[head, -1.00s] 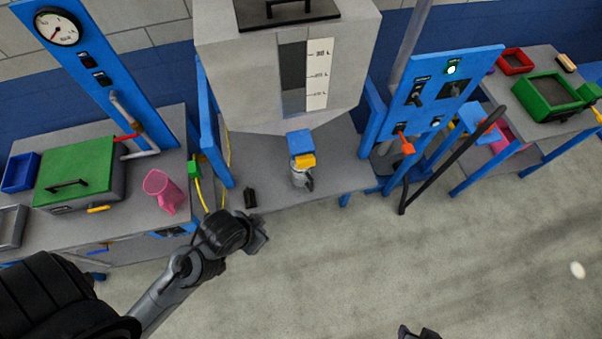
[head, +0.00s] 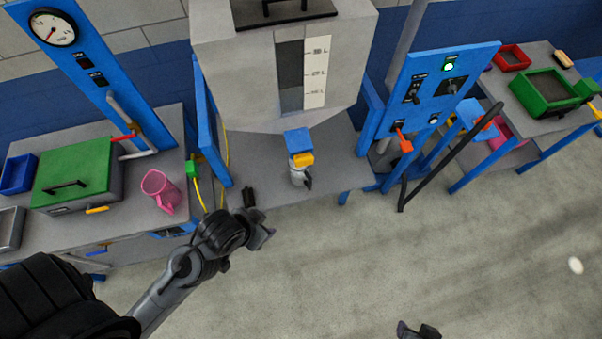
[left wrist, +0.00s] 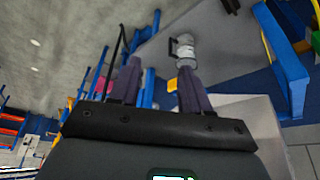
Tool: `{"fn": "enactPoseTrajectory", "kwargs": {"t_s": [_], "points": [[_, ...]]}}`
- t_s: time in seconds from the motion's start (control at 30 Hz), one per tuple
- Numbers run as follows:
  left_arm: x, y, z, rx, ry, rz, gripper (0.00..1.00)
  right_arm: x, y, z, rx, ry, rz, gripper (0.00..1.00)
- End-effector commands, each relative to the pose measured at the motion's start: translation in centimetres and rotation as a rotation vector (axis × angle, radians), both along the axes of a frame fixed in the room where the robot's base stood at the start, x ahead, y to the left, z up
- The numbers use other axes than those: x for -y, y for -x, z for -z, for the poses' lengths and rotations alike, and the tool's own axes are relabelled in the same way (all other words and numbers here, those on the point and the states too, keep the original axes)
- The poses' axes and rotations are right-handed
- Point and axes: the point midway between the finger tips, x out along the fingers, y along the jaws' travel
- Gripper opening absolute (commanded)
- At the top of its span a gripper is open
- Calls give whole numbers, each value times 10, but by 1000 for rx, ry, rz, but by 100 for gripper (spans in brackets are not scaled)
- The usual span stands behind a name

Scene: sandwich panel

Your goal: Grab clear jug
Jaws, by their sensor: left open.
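The clear jug (head: 298,176) stands upright on the grey counter under the tank's blue and yellow outlet, its dark handle toward the right. It also shows in the left wrist view (left wrist: 185,48), beyond the fingertips. The outlet hides part of its top in the head view. My left gripper (head: 266,230) is open and empty, in front of the counter edge, left of and nearer than the jug. Its two spread fingers show in the left wrist view (left wrist: 160,70).
The grey tank (head: 285,70) hangs over the jug. A small black object (head: 249,197) lies on the counter to the jug's left. A pink pitcher (head: 158,190) stands on the left bench. A blue control panel (head: 432,90) stands right. Open floor lies in front.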

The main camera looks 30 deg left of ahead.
Motion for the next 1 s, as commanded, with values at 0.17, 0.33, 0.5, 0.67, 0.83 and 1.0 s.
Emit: {"fn": "enactPoseTrajectory", "kwargs": {"t_s": [0.17, 0.33, 0.5, 0.67, 0.83, 1.0], "points": [[14, -36, 13, 190, 60, 8, 47, 0, 0, 1, 0, 1, -1, 43], [19, -85, 103, 410, 153, 90, 47, 1, -1, 58, 12, 6, -5, 43], [12, -121, 175, 549, 251, 174, 47, 3, 1, 128, -6, 12, -7, 43], [-5, -146, 236, 622, 311, 233, 47, 3, 1, 184, -4, 12, -7, 43], [-33, -173, 292, 668, 322, 277, 47, 2, 0, 243, -2, 9, -6, 43], [-63, -198, 330, 688, 278, 290, 47, 1, 0, 290, -1, 6, -3, 43]]}}
